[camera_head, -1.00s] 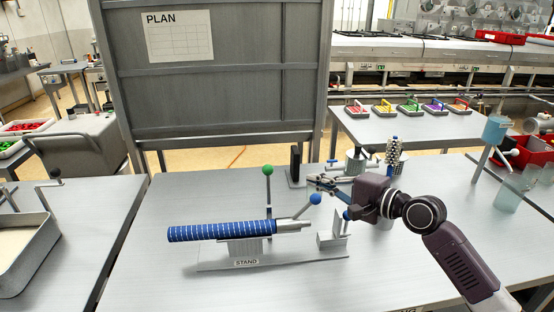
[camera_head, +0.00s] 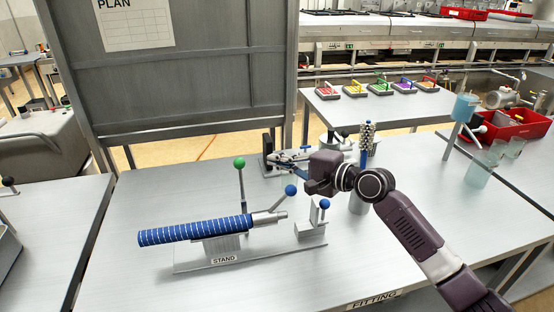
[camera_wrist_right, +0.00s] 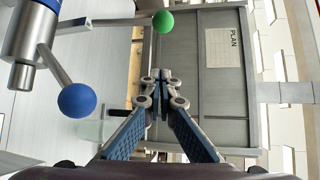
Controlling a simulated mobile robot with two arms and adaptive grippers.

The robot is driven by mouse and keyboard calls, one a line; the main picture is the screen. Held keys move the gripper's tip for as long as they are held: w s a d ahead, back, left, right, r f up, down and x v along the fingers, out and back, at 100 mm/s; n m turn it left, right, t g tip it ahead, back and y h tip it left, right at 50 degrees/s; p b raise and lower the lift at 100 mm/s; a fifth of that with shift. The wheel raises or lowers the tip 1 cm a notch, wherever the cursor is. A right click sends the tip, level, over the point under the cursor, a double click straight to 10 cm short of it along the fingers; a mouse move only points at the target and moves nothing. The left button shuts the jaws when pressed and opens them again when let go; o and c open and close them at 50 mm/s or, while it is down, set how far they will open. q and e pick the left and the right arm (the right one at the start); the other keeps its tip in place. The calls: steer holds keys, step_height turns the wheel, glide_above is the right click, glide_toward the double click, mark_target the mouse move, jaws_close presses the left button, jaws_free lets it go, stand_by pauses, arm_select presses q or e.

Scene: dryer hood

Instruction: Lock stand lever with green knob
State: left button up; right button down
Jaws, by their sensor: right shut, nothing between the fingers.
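The stand (camera_head: 190,262) is on the table and carries a blue striped roller (camera_head: 195,230) with a metal end. The stand lever's green knob (camera_head: 239,163) tops a thin rod that stands nearly upright behind the roller. A second lever with a blue knob (camera_head: 291,190) slants up near the roller's metal end. My right gripper (camera_head: 272,157) is shut and empty, above and to the right of the green knob, apart from it. In the right wrist view the green knob (camera_wrist_right: 163,21) lies beyond the closed fingertips (camera_wrist_right: 160,75), and the blue knob (camera_wrist_right: 77,100) is at left. My left gripper is not in view.
A small bracket with a blue knob (camera_head: 324,204) stands right of the roller. A dark upright block (camera_head: 268,150) is behind my right gripper. A beaded cylinder (camera_head: 366,143) stands beyond my arm. The table front is clear.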

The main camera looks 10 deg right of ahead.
mark_target(241, 178)
steer(key=p+x, duration=0.2)
steer(key=x, duration=0.5)
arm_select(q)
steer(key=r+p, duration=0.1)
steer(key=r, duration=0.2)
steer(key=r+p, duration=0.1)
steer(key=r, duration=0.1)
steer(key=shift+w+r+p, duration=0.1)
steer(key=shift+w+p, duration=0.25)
arm_select(e)
steer(key=s+a, duration=0.2)
steer(key=s, duration=0.1)
steer(key=shift+s+a+r, duration=0.15)
steer(key=shift+s+r, duration=0.05)
steer(key=shift+r, duration=0.15)
